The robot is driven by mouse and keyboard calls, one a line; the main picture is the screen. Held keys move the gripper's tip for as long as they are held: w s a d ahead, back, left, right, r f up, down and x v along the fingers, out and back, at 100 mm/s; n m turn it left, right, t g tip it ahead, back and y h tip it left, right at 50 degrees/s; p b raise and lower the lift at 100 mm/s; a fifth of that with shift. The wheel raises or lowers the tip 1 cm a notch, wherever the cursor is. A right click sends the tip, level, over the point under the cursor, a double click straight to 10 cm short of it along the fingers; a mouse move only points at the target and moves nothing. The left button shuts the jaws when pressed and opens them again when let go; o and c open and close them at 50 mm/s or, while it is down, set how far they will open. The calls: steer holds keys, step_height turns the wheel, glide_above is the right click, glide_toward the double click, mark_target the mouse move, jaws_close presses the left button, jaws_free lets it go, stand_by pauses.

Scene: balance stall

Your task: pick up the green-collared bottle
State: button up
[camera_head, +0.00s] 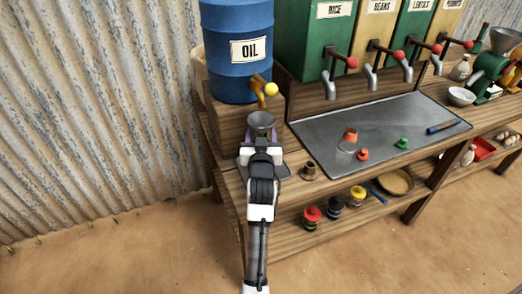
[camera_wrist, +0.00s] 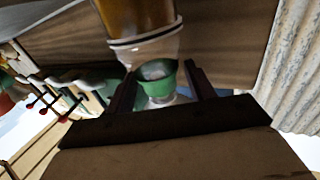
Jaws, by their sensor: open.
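The green collar (camera_wrist: 157,84) of the bottle shows in the wrist view, between the two dark fingers of my open gripper (camera_wrist: 160,82). Pale and amber parts (camera_wrist: 140,25) show just above it in that picture; how they join the collar is unclear. In the head view my gripper (camera_head: 262,140) is at the left end of the stall, below the yellow-knobbed tap of the oil drum. A grey funnel (camera_head: 262,119) shows just beyond it. My arm hides the bottle there. Whether the fingers touch the collar cannot be told.
The blue oil drum (camera_head: 237,50) stands on a wooden block behind my gripper. A small brown pot (camera_head: 310,170) stands to the right. A metal tray (camera_head: 385,120) holds several small items. Red, black and yellow-lidded jars (camera_head: 335,203) are on the lower shelf. A corrugated wall (camera_head: 90,110) is left.

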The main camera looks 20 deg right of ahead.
jaws_close()
stand_by(0.3)
steer(key=shift+r, duration=0.15)
